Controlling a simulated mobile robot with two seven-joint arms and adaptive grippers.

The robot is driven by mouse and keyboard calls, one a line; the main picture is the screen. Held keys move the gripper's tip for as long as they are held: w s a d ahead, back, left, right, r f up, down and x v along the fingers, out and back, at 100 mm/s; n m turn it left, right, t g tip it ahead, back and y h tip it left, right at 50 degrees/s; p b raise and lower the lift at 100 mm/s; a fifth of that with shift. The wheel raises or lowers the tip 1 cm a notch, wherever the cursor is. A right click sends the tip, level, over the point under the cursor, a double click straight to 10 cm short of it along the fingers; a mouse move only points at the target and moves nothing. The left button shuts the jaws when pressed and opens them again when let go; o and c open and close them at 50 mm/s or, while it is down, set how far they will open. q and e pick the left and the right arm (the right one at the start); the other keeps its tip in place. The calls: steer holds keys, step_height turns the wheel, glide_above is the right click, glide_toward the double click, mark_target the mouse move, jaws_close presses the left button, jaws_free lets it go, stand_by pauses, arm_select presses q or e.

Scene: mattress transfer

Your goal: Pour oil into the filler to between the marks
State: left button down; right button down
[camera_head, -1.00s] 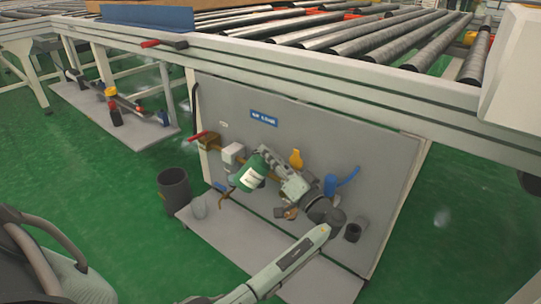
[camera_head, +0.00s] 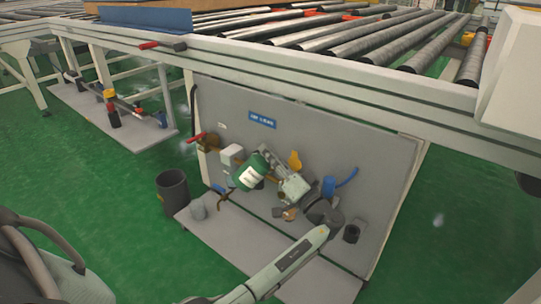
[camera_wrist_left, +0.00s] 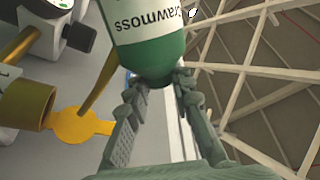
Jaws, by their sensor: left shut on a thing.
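A green bottle (camera_head: 249,172) with a white label is tilted in front of the grey panel. In the left wrist view the bottle (camera_wrist_left: 150,22) fills the top, its label lettering upside down. My left gripper (camera_wrist_left: 158,88) is shut on the bottle's dark green rounded end, a finger on each side. A brass pipe end (camera_wrist_left: 28,105) and a flat yellow tab (camera_wrist_left: 80,126) show left of the gripper, apart from it. I cannot tell for sure which part is the filler. No marks or oil level are readable. My right gripper is not in view.
A dark bin (camera_head: 173,190) stands to the left on green floor.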

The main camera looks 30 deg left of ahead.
arm_select(q)
steer(key=shift+w+d+r+m+t, duration=0.25)
steer(key=shift+m+t, duration=0.25)
steer(key=shift+m, duration=0.3)
steer(key=shift+w+d+r+m+t, duration=0.15)
steer(key=shift+w+r+m+t, duration=0.15)
steer(key=shift+m+t, duration=0.35)
stand_by(3.3)
